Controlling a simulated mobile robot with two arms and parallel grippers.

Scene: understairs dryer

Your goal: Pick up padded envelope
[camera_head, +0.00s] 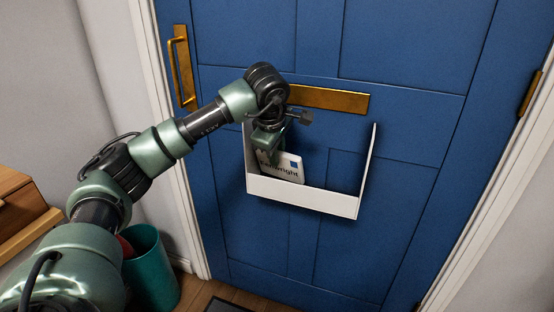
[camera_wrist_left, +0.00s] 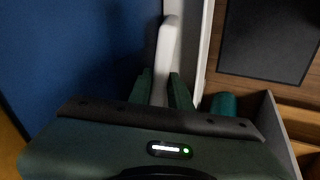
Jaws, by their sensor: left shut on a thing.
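My left gripper (camera_head: 268,153) points down into the basket and is shut on the envelope. In the left wrist view, the envelope (camera_wrist_left: 168,45) shows edge-on between the two green fingers of the gripper (camera_wrist_left: 162,88). My right gripper is not in view.
A brass letter plate (camera_head: 330,99) sits just above the basket, and a brass handle (camera_head: 181,68) is at the door's left. A teal bin (camera_head: 155,272) stands below my arm. Wooden furniture (camera_head: 22,210) is at the left. A dark mat (camera_wrist_left: 268,40) lies on the floor.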

